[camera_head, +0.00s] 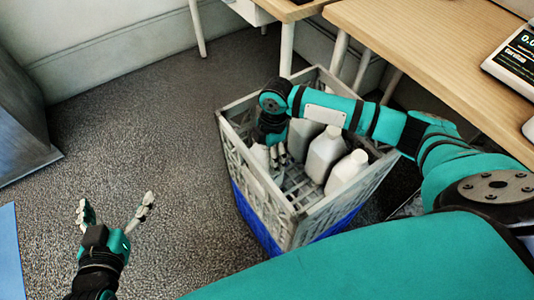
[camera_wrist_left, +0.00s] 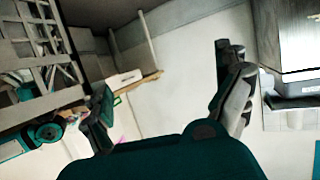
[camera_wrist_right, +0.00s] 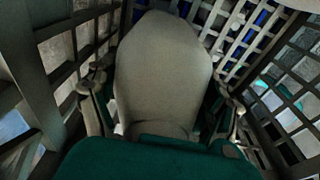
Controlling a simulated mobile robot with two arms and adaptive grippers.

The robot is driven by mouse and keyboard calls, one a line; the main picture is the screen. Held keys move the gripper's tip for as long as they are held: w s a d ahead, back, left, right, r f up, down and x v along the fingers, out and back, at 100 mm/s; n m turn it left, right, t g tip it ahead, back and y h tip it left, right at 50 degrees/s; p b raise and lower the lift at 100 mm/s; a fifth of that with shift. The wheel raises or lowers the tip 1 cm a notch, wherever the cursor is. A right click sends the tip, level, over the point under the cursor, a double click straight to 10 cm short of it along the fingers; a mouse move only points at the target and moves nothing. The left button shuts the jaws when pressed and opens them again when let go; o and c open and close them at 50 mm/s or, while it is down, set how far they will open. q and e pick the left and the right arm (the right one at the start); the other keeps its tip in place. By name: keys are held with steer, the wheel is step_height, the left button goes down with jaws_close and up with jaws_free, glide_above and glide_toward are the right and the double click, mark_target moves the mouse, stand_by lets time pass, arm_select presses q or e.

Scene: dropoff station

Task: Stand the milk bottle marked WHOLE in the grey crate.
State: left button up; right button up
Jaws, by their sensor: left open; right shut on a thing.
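The grey crate (camera_head: 303,208) stands on the floor with its top open. My right gripper (camera_head: 277,154) reaches down inside its left part, shut on a pale milk bottle (camera_head: 260,154). In the right wrist view the held bottle (camera_wrist_right: 165,75) fills the space between the fingers (camera_wrist_right: 162,98), with crate lattice around it. No WHOLE marking is readable, and I cannot tell whether its base touches the crate floor. My left gripper (camera_head: 116,200) is open and empty above the carpet, left of the crate.
Several other white bottles (camera_head: 325,154) stand in the crate, right of my right gripper. A blue crate (camera_head: 252,218) is under the grey one. A wooden table (camera_head: 430,50) is at the right, behind my right arm.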

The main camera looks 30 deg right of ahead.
steer(key=o, duration=1)
steer(key=shift+f, duration=0.1)
steer(key=shift+c, duration=0.2)
arm_select(q)
steer(key=shift+f, duration=0.15)
